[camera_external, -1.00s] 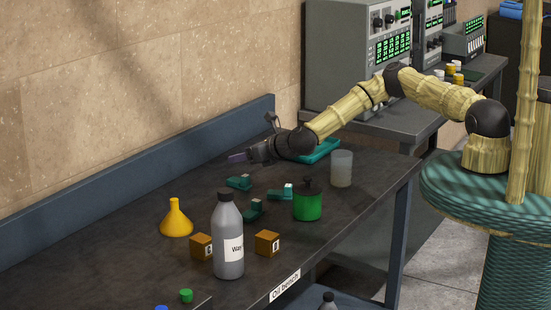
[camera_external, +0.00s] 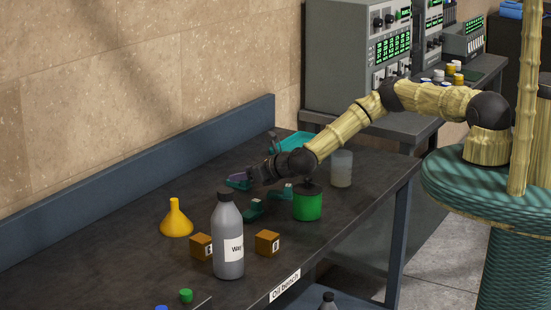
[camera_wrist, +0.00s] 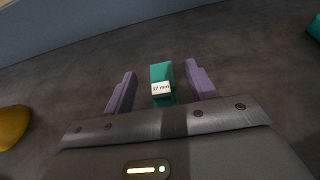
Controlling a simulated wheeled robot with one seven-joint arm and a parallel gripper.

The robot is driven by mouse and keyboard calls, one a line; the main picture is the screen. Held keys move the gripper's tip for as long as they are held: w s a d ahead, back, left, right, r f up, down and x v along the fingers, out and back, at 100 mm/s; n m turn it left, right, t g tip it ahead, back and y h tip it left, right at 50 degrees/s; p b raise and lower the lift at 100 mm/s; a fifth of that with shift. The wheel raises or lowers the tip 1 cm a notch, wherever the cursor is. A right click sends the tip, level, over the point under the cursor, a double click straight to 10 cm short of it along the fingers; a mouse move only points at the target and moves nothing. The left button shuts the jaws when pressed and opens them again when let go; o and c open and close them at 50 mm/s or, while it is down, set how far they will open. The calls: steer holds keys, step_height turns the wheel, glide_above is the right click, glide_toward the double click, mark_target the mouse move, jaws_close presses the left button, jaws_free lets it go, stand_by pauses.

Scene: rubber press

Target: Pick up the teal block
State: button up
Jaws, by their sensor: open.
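A teal block (camera_wrist: 161,73) with a white "17 mm" label lies between the two purple fingers of my gripper (camera_wrist: 160,76) in the wrist view. There is a gap on each side of it. In the outside view my gripper (camera_external: 246,178) is low over the bench, open, and partly hides a teal block (camera_external: 237,185) on the bench. Two more teal blocks lie nearby, one beneath my wrist (camera_external: 281,192) and one closer to the front (camera_external: 253,209).
A green pot (camera_external: 307,205) and a clear beaker (camera_external: 342,168) stand to the right. A yellow funnel (camera_external: 176,220), a grey bottle (camera_external: 228,245) and two orange cubes (camera_external: 267,243) stand nearer the front. A blue ledge (camera_external: 150,173) runs along the wall.

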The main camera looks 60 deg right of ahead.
steer(key=shift+w+f, duration=0.9)
steer(key=shift+f, duration=0.1)
steer(key=shift+w+f+p, duration=0.2)
steer(key=shift+w+p, duration=0.1)
steer(key=shift+w, duration=0.2)
steer(key=c, duration=1.2)
steer(key=shift+r, duration=0.1)
step_height(320, 180, up, 10)
steer(key=b, duration=0.3)
